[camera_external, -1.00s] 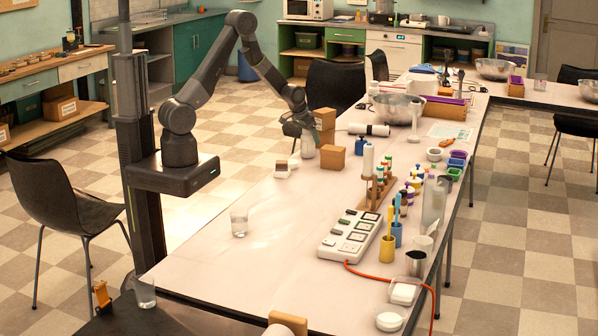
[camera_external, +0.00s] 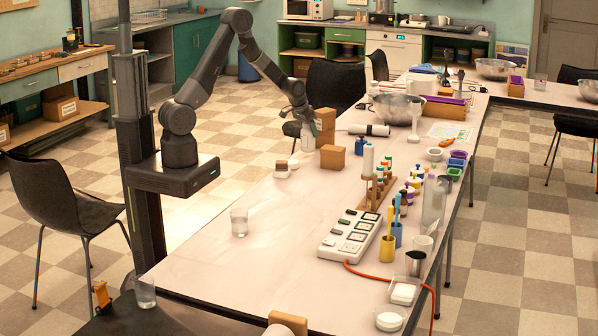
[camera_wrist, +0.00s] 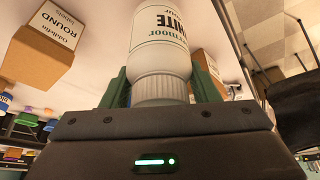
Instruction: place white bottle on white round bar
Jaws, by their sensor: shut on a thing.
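The white bottle (camera_external: 308,143) is in my gripper (camera_external: 308,127), above the far left part of the table. In the wrist view the white bottle (camera_wrist: 160,35) has a label reading "WHITE", and its ribbed grey-white cap sits between the green fingers of my gripper (camera_wrist: 165,88). The gripper is shut on it. A small pale round piece, seemingly the white round bar (camera_external: 293,163), lies on the table just left of and below the bottle. It is too small to make out clearly.
Brown cardboard boxes (camera_external: 325,121) stand close right of the bottle; the wrist view shows a box (camera_wrist: 38,55) marked "ROUND". A small brown-and-white block (camera_external: 281,169) lies near the left edge. A glass (camera_external: 239,222) stands nearer. The table between them is clear.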

